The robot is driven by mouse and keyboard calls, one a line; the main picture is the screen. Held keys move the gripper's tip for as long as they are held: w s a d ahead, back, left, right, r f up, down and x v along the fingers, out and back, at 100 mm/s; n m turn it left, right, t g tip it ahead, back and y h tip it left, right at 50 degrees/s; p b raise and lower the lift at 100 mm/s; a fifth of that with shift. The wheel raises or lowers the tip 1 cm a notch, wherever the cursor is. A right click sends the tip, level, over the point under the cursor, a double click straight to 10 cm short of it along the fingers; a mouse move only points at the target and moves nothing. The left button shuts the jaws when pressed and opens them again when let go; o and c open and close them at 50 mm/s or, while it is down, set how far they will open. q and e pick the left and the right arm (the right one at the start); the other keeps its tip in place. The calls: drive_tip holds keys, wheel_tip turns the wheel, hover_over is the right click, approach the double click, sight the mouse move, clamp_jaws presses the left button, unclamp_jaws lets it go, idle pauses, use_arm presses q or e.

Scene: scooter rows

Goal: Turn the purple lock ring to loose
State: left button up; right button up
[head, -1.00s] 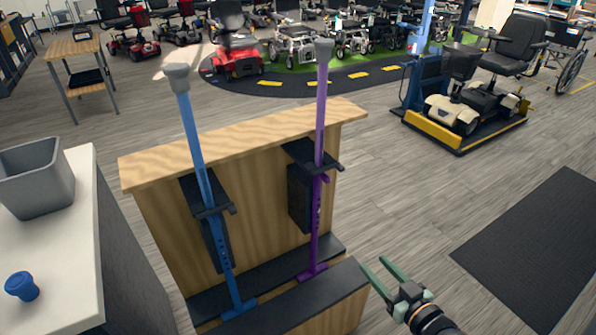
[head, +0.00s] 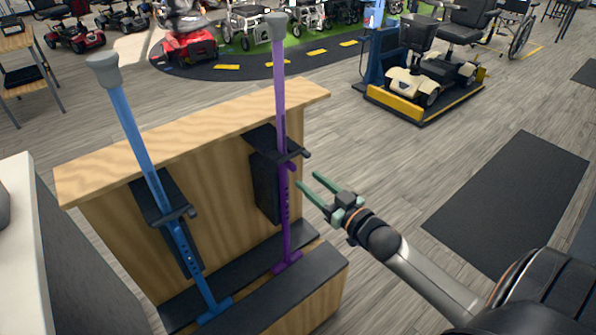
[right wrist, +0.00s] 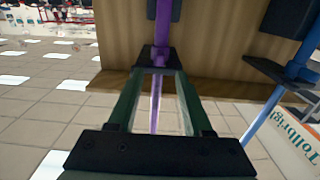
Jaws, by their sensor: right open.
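The purple pole (head: 279,95) stands upright in a black bracket (head: 272,143) on the wooden stand. A small purple piece, which looks like the lock ring (head: 290,166), sits on it just below the bracket; its setting is too small to tell. My right gripper (head: 309,180) is open and empty, its green fingers pointing at the pole from the right, apparently just short of it. In the right wrist view the purple pole (right wrist: 155,105) shows between the fingers, with the black bracket (right wrist: 158,57) beyond the tips. My left gripper is not in view.
A blue pole (head: 140,140) stands in its own bracket left of the purple one. The wooden stand (head: 215,180) has a black-topped lower step (head: 285,290). A white-topped counter (head: 18,230) is at the left. The floor right of the stand is open, with a dark mat (head: 510,200).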

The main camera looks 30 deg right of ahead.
sight(295, 169)
drive_tip(key=shift+w+a, duration=0.15)
drive_tip(key=shift+w, duration=1.25)
drive_tip(key=shift+w+a, duration=0.1)
drive_tip(key=shift+w, duration=1.3)
drive_tip(key=shift+c, duration=0.2)
clamp_jaws()
